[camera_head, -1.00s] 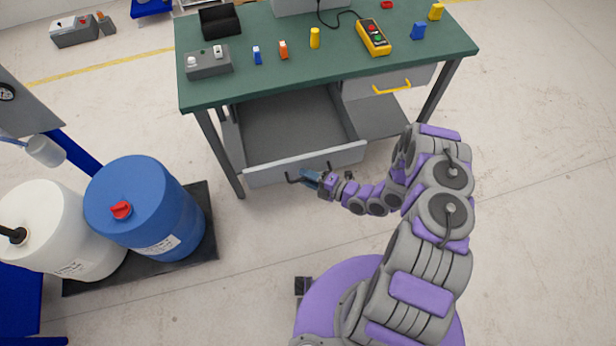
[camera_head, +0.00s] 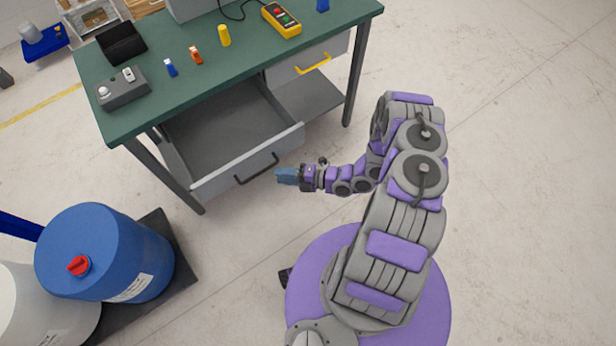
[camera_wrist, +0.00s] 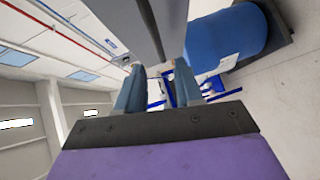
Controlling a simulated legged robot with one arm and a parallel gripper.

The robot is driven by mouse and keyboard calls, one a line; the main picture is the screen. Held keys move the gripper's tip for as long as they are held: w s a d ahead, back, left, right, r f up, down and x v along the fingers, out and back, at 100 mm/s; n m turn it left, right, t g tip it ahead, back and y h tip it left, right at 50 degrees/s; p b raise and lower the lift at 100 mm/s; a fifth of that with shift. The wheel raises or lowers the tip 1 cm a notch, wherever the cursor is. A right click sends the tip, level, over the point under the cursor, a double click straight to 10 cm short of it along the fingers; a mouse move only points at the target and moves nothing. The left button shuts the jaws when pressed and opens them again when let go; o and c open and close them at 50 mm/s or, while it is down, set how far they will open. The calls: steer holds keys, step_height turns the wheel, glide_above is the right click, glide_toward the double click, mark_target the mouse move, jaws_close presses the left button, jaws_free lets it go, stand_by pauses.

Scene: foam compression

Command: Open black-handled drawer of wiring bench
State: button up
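The wiring bench (camera_head: 225,75) has a green top and grey legs. Its drawer with the black handle (camera_head: 257,168) is pulled well out, and its inside (camera_head: 225,130) looks empty. The grey drawer front (camera_head: 215,180) faces me. My gripper (camera_head: 280,176) is just right of the handle in the head view, in front of the drawer and apart from the handle. In the wrist view its two blue fingers (camera_wrist: 158,80) stand apart with nothing clearly between them. A grey panel, apparently the drawer front (camera_wrist: 130,22), shows above them.
A second drawer with a yellow handle (camera_head: 312,64) is shut at the right. A blue drum (camera_head: 105,250) and a white drum (camera_head: 40,310) stand on a dark pallet (camera_head: 165,235) at lower left. The floor to the right is clear.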

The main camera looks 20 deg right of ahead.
steer(key=v, duration=0.8)
steer(key=shift+f, duration=0.1)
stand_by(0.4)
